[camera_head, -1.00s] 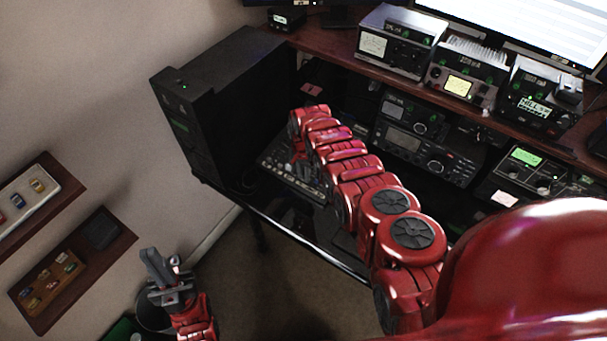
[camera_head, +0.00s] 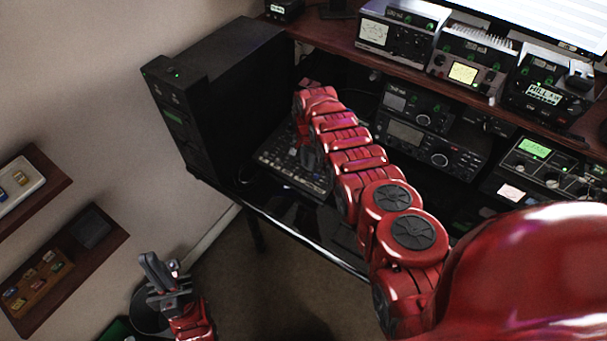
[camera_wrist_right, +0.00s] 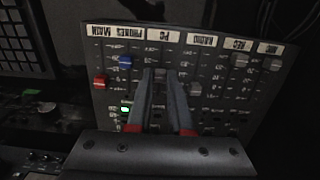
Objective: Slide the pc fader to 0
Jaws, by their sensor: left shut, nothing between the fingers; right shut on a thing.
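The mixer panel (camera_head: 300,176) lies on the dark desk at the foot of the black tower. In the right wrist view the mixer panel (camera_wrist_right: 215,110) shows several fader columns, their labels upside down. The PC label (camera_wrist_right: 163,36) is just above the fingertips in the picture. My right gripper (camera_wrist_right: 164,75) is shut on the PC fader's cap, which its fingers mostly hide. In the head view this gripper (camera_head: 309,158) is over the mixer, partly hidden by my arm. My left gripper (camera_head: 152,270) is shut and empty at the lower left, away from the desk.
A red cap (camera_wrist_right: 99,81) and a blue cap (camera_wrist_right: 125,62) are left of the fingers; a grey cap (camera_wrist_right: 195,88) is close on the right. The black tower (camera_head: 215,105) stands beside the mixer. Radios (camera_head: 425,140) fill the desk to the right.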

